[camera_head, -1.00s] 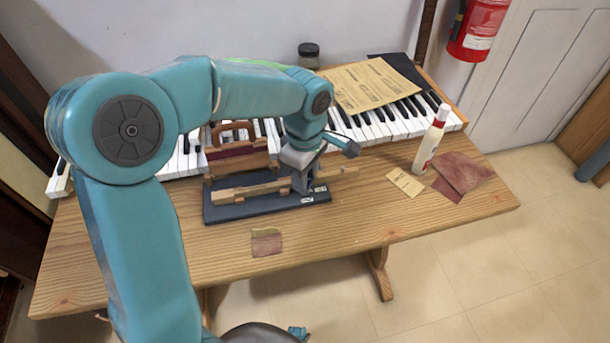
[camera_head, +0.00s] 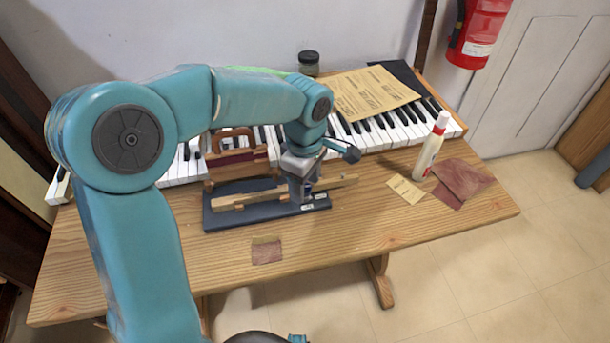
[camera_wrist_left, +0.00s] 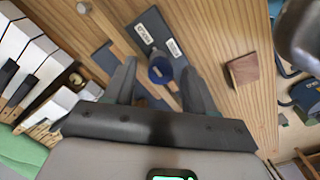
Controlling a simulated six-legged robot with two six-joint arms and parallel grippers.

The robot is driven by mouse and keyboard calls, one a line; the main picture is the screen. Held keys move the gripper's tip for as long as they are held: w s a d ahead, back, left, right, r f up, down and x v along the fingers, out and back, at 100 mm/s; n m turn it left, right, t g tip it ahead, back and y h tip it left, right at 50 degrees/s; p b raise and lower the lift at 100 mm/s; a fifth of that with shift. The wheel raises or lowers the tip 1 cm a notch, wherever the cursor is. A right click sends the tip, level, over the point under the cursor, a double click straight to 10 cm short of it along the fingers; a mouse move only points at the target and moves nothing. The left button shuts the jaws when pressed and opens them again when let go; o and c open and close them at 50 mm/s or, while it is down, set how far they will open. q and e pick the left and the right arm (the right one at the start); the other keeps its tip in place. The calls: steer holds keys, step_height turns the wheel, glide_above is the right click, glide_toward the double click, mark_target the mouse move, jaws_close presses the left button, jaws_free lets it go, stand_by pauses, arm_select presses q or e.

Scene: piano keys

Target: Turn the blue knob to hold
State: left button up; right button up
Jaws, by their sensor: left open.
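The blue knob (camera_wrist_left: 160,70) sits on a dark base plate (camera_wrist_left: 150,22) in the left wrist view. Two white labels are on the plate beyond the knob; one reads HOLD (camera_wrist_left: 145,33), and the other is too small to read surely. My left gripper (camera_wrist_left: 158,68) is open, with one finger on each side of the knob and visible gaps to it. In the head view my left gripper (camera_head: 301,198) points down over the right part of the base plate (camera_head: 225,220) and mostly hides the knob. My right gripper is not in view.
A wooden bar (camera_head: 240,201) lies along the plate behind my gripper. The piano keys (camera_head: 400,131) run along the table's back. A small brown patch (camera_head: 267,251) lies in front.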

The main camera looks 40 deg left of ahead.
arm_select(q)
step_height(320, 180, up, 16)
steer(key=p, duration=0.3)
steer(key=shift+r, duration=0.2)
stand_by(0.4)
